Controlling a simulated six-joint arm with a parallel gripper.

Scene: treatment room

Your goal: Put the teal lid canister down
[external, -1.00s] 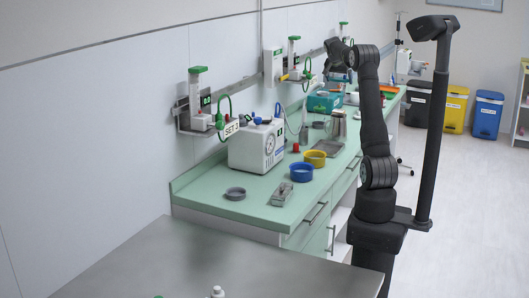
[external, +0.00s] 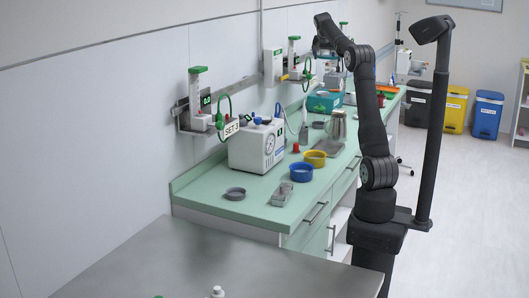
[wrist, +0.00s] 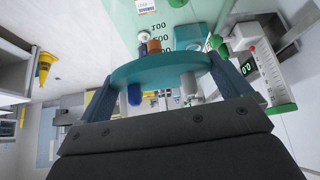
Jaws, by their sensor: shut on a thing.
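The teal lid canister shows in the wrist view as a round teal lid (wrist: 160,70) with small coloured ports on it, and a clear body with dark marks beyond it. My gripper (wrist: 165,80) is shut on it, one finger at each side of the lid. In the external view my gripper (external: 322,50) is over the far part of the counter, near the wall rail. The canister is small and partly hidden there, and I cannot tell whether its base touches anything.
The green counter (external: 210,205) holds a white suction machine (external: 256,148), a blue bowl (external: 300,172), a yellow bowl (external: 315,158), a metal jug (external: 338,125) and a teal box (external: 324,102). Wall units with green tops (external: 197,70) hang along the rail.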

